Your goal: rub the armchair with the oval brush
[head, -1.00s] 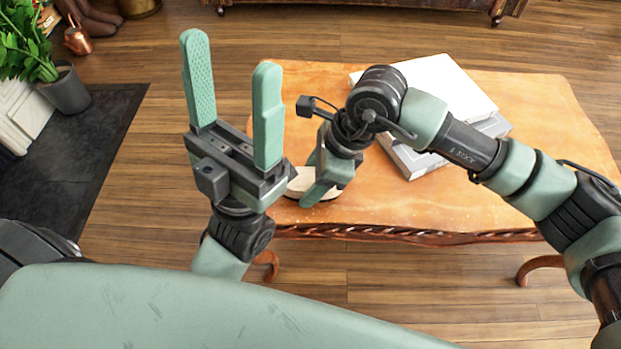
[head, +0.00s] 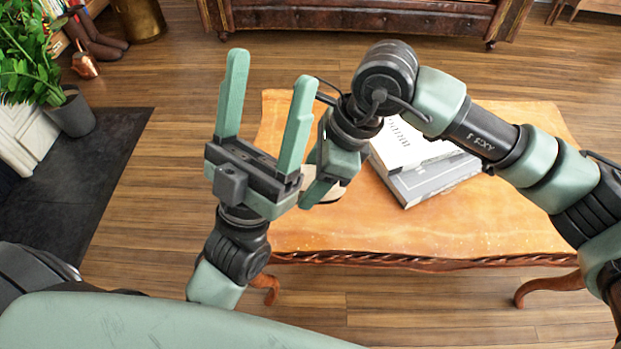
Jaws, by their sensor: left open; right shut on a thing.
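The oval brush (head: 335,191) shows as a pale wooden piece, mostly hidden behind my grippers. My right gripper (head: 316,193) points down and is shut on it, over the left part of the table; whether the brush touches the tabletop I cannot tell. My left gripper (head: 268,112) is open and empty, fingers pointing up, left of the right gripper and overlapping it in the picture. A brown leather seat (head: 370,18), possibly the armchair, stands beyond the table and is cut off by the top edge.
A wooden table (head: 480,225) with carved edges stands in front of me, with books (head: 425,178) stacked on it. A potted plant (head: 72,112) and a copper jug (head: 84,65) are at the left. Wooden floor lies clear between table and seat.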

